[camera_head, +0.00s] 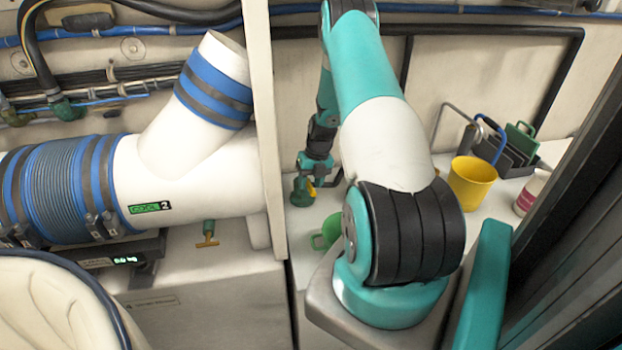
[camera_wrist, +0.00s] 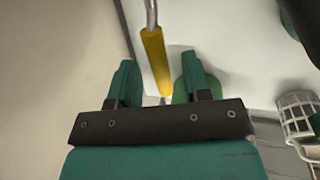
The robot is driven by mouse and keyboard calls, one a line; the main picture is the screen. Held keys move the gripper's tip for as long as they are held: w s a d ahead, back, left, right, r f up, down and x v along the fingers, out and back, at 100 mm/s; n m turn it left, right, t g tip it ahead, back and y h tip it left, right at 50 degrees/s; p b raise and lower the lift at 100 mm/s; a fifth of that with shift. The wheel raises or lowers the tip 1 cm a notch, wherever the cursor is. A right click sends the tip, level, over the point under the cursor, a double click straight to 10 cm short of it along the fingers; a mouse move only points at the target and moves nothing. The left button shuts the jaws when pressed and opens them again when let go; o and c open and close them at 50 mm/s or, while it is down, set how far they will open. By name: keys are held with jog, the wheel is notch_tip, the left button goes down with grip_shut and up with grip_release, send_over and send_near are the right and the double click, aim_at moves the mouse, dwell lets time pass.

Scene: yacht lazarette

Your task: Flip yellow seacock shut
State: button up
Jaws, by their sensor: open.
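The yellow seacock handle (camera_wrist: 156,62) is a yellow sleeve on a thin metal lever. In the wrist view it runs from the top down between the two fingers of my gripper (camera_wrist: 160,82), with clear space on both sides. My gripper is open and not closed on it. In the head view, my gripper (camera_head: 314,168) is small, beside the white partition, and a bit of yellow handle (camera_head: 311,190) shows by its tips. A green rounded part (camera_wrist: 184,88) shows partly behind the right finger; I cannot tell whether it is the valve body.
A white partition (camera_head: 264,120) stands close left of my gripper. A green mug (camera_head: 327,232) is below it. A white basket (camera_wrist: 297,115) is right in the wrist view.

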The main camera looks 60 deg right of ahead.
notch_tip(320, 180, up, 17)
jog(key=s+d, duration=0.2)
jog(key=shift+d, duration=0.35)
jog(key=shift+s, duration=0.1)
jog(key=shift+d, duration=0.1)
jog(key=c, duration=0.5)
jog(key=d+n, duration=0.1)
jog(key=d+f+n+t+y+b, duration=0.1)
jog(key=n, duration=0.1)
jog(key=shift+w+d, duration=0.1)
jog(key=shift+w, duration=0.1)
grip_shut()
jog(key=s+d+f+n+t+y+b, duration=0.1)
jog(key=s+d+n+y+b, duration=0.2)
jog(key=n, duration=0.4)
jog(key=s+d+n+t, duration=0.1)
jog(key=s+d+n, duration=0.2)
jog(key=s+n, duration=0.4)
jog(key=w+a+f+b, duration=0.2)
jog(key=w+a+f, duration=0.2)
jog(key=f, duration=0.3)
jog(key=w+a+f+n+b, duration=0.1)
jog(key=w+a+f+b, duration=0.1)
jog(key=w+a+f, duration=0.3)
notch_tip(320, 180, down, 3)
jog(key=shift+a+f+b, duration=0.1)
jog(key=shift+a+b, duration=0.2)
jog(key=shift+a, duration=0.1)
